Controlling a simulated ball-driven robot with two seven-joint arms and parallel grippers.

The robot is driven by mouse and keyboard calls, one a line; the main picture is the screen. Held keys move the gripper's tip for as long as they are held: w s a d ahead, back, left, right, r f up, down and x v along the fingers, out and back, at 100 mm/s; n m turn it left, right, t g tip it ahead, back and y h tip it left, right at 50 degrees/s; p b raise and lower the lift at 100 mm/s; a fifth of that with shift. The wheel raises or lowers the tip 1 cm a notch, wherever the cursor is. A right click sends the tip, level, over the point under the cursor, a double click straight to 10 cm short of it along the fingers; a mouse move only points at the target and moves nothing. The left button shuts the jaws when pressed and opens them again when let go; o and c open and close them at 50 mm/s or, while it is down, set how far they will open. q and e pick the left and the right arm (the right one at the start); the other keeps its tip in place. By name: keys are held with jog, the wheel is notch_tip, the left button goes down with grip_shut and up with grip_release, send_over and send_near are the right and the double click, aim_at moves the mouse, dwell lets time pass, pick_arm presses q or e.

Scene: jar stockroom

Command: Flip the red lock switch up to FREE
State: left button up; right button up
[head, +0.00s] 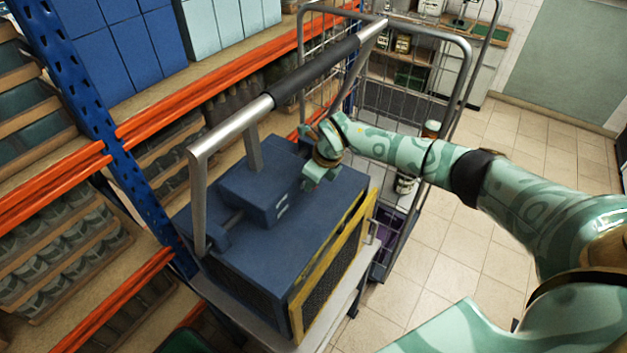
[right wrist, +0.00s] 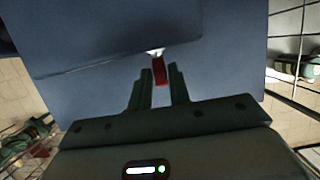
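The red lock switch (right wrist: 159,71) shows in the right wrist view as a small red lever below a pale piece on the blue housing. My right gripper (right wrist: 160,77) has one finger on each side of it, and the red fills the gap between the fingertips. In the head view my right gripper (head: 312,184) is at the right side of the raised blue housing (head: 258,187), on top of the big blue machine (head: 235,245). The switch is hidden there. The lettering by the switch cannot be read. My left gripper is out of view.
A grey push handle with a black grip (head: 316,72) rises over the machine. A wire cage trolley (head: 455,85) stands behind it. Shelving with orange beams (head: 200,95) and jars is on the left. The tiled floor (head: 500,240) on the right is open.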

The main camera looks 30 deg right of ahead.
jog(key=shift+o, duration=1.2)
jog(key=b+v, duration=0.3)
jog(key=v, duration=1.3)
jog(key=shift+b, duration=0.35)
jog(key=shift+d, duration=0.1)
